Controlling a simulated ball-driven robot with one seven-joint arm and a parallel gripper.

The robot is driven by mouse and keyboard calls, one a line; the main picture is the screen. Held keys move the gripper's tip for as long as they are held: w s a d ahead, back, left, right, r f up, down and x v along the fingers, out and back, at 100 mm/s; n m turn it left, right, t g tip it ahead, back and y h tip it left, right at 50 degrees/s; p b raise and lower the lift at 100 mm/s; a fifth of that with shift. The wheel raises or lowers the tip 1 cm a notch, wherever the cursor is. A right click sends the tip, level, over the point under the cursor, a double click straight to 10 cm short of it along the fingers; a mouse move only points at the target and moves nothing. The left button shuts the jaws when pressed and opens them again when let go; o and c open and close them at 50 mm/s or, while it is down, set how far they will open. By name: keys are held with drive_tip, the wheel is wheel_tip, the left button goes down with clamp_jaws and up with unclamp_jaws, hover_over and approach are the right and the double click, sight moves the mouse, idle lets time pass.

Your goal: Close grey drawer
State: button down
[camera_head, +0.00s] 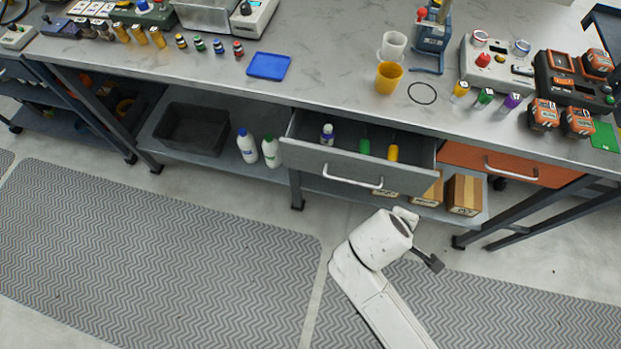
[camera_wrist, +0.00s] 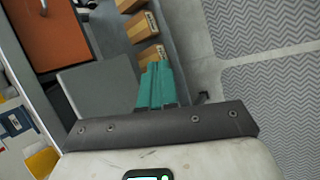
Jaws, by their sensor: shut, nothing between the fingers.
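The grey drawer (camera_head: 332,180) is pulled open below the worktop, with its silver handle (camera_head: 352,183) on the front. In the wrist view, a grey panel (camera_wrist: 95,92), apparently part of the drawer, lies left of my gripper (camera_wrist: 157,68). Its teal fingers are together and empty. In the head view my arm's end is in front of and below the drawer's right side; the fingers cannot be made out there.
The orange drawer (camera_head: 515,166) sits shut to the right. Cardboard boxes (camera_head: 464,195) stand on the lower shelf beneath the drawers. White bottles (camera_head: 271,151) and a dark bin (camera_head: 190,131) are on the shelf to the left. The matted floor in front is clear.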

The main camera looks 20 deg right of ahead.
drive_tip(key=w+a+f+n+t+h+b, duration=0.3)
drive_tip(key=w+a+n, duration=0.2)
drive_tip(key=a+n, duration=0.15)
drive_tip(key=n+t+b, duration=0.6)
drive_tip(key=n+t, duration=0.5)
drive_tip(key=n, duration=0.4)
approach(309, 163)
drive_tip(key=shift+y, duration=0.4)
drive_tip(key=x, duration=0.6)
drive_tip(key=shift+w+d+r, duration=0.2)
drive_tip(key=shift+w+d, duration=0.1)
drive_tip(key=shift+d, duration=0.05)
drive_tip(key=b+x, duration=0.1)
drive_tip(key=x, duration=0.3)
drive_tip(key=b+x, duration=0.2)
drive_tip(key=x, duration=0.2)
drive_tip(key=b+x, duration=0.1)
drive_tip(key=x, duration=0.4)
drive_tip(key=shift+w+d+f+b, duration=0.1)
drive_tip(key=shift+f+b, duration=0.2)
drive_tip(key=shift+w+d+r, duration=0.1)
drive_tip(key=shift+w+r, duration=0.05)
drive_tip(key=shift+r, duration=0.1)
